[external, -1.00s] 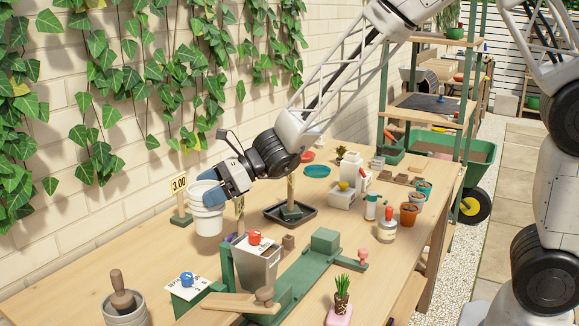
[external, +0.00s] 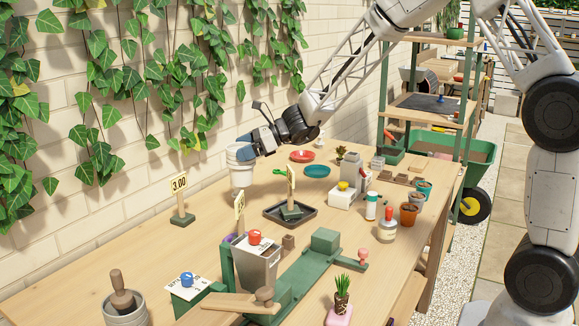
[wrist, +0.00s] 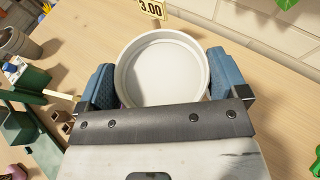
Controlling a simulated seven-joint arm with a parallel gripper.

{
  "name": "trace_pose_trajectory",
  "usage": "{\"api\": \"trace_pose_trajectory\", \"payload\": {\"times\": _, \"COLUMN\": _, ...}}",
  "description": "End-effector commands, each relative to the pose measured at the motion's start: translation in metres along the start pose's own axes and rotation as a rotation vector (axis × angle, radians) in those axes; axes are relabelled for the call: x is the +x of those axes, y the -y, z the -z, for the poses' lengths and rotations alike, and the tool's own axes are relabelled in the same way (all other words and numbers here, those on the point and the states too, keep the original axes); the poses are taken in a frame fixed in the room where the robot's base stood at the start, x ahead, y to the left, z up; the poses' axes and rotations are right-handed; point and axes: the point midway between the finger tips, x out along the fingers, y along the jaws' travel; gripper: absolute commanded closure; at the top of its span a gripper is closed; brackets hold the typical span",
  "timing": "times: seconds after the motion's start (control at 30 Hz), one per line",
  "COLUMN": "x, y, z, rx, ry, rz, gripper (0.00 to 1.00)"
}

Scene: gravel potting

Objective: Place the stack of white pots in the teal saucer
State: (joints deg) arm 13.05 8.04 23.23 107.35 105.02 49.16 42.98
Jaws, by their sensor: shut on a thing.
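The stack of white pots (external: 240,172) is held upright at the back of the bench near the wall, left of my gripper (external: 258,149). My gripper is shut on it. In the wrist view the top pot (wrist: 162,70) shows its round empty inside between the two blue fingers of my gripper (wrist: 158,85). I cannot tell whether the stack's base is clear of the bench. The teal saucer (external: 317,171) lies empty on the bench to the right of my gripper, with a red saucer (external: 303,156) just behind it.
Another sign marked 3.00 (external: 180,184) stands to the left. A white bottle caddy (external: 345,195) is right of the teal saucer.

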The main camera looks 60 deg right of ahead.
Motion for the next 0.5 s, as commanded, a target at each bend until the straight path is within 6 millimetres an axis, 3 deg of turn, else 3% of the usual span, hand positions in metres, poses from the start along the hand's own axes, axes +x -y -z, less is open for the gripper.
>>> {"api": "trace_pose_trajectory", "payload": {"times": 0.1, "x": -0.017, "y": 0.031, "z": 0.007, "rx": 0.009, "ry": 0.000, "rz": 0.025, "gripper": 0.49}}
{"api": "trace_pose_trajectory", "payload": {"times": 0.5, "x": -0.081, "y": 0.121, "z": 0.032, "rx": 0.038, "ry": -0.003, "rz": 0.099, "gripper": 0.49}}
